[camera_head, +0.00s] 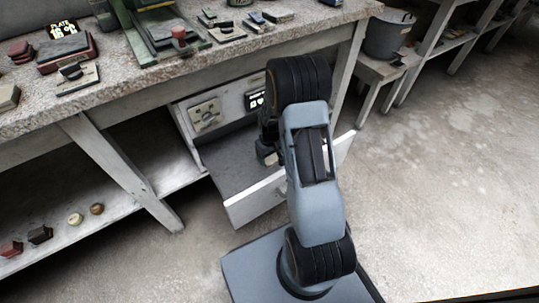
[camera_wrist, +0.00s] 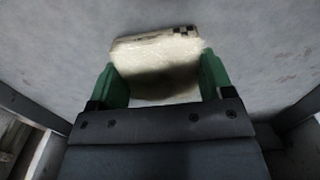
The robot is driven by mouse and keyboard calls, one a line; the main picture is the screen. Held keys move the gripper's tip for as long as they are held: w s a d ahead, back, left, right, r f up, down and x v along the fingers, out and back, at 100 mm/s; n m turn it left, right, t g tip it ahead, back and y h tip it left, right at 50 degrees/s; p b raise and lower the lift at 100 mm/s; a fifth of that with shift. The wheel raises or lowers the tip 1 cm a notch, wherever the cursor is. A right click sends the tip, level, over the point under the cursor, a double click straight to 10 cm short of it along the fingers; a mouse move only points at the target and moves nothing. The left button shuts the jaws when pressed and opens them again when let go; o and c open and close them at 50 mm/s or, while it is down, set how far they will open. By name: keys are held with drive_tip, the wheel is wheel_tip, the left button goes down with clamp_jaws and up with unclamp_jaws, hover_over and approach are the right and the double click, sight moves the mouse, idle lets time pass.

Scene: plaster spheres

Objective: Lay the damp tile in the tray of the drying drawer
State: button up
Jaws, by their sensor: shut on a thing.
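The cream tile (camera_wrist: 155,62) is between the two green fingers of my gripper (camera_wrist: 158,78) in the wrist view, with a small dark checked patch at its far right corner. My gripper is shut on it. The drying drawer (camera_head: 255,203) is pulled open under the bench in the head view. My gripper (camera_head: 267,156) is over the right part of its grey tray (camera_head: 225,158), partly hidden by my arm. The tray floor (camera_wrist: 260,45) fills the background in the wrist view. I cannot tell whether the tile touches it.
A bucket (camera_head: 388,35) stands at the right. The floor (camera_head: 440,190) at right is clear.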

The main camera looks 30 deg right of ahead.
drive_tip(key=shift+f, duration=0.1)
drive_tip(key=o, duration=1.1)
drive_tip(key=shift+c, duration=0.2)
drive_tip(key=shift+r+p, duration=1.6)
drive_tip(key=shift+r, duration=0.4)
